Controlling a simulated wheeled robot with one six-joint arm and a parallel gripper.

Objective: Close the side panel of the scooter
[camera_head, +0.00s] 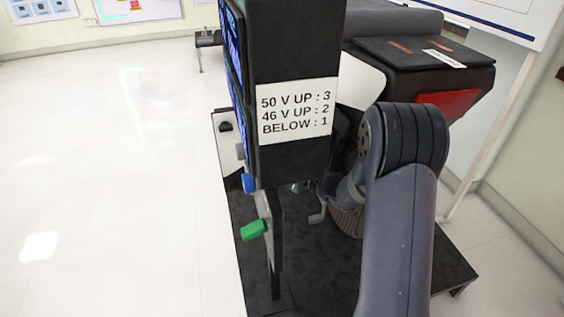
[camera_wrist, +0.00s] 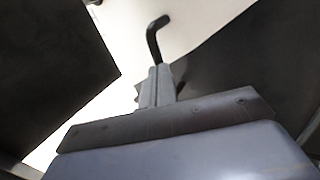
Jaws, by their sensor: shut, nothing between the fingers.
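The scooter (camera_head: 425,65) stands at the back right in the head view, dark with a red rear part and a pale side surface (camera_head: 362,80). The black labelled box hides much of it, and I cannot tell which part is the side panel or how far it stands open. My gripper (camera_wrist: 160,76) is shut and empty in the wrist view. A dark bent bar (camera_wrist: 156,38) shows just beyond its fingertips; I cannot tell whether they touch. In the head view my arm bends behind the box, and the fingertips cannot be made out.
A black box with a white voltage label (camera_head: 297,112) stands in front of the scooter. Blue (camera_head: 249,183) and green (camera_head: 254,230) knobs stick out at its lower left. A dark platform (camera_head: 325,270) lies below. The pale floor (camera_head: 110,180) at left is clear.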

